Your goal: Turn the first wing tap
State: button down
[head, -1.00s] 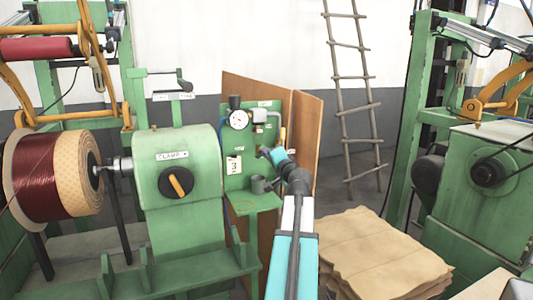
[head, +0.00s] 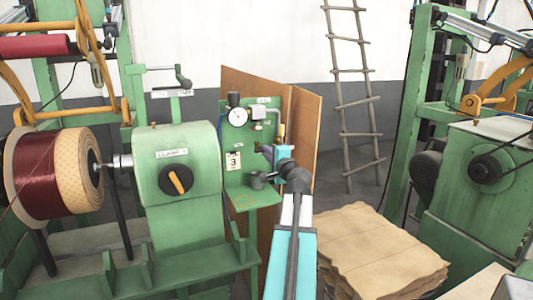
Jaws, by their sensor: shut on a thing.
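A green panel (head: 237,185) stands in the middle, with a gauge, small fittings and a "3" tag on it. My gripper (head: 268,151) is at the right side of this panel, at the end of my teal arm. It is shut on a small part there, which I take to be the first wing tap. The jaws and the tap are tiny and mostly hidden by my wrist, so the tap's angle cannot be told.
A round gauge (head: 237,117) sits above the gripper and a grey cup-like fitting (head: 259,181) below it. A green clamp housing (head: 178,170) and a copper coil (head: 45,175) stand left. Brown sheets (head: 380,250) are stacked right, with a ladder (head: 357,105) behind.

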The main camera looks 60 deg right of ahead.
jog(key=shift+r, duration=0.1)
jog(key=c, duration=1.8)
grip_release()
jog(key=shift+s+a, duration=0.1)
jog(key=b+v, duration=0.6)
jog(key=v, duration=0.7)
jog(key=shift+s+a+b, duration=0.1)
jog(key=shift+b, duration=0.2)
jog(key=shift+s+a, duration=0.1)
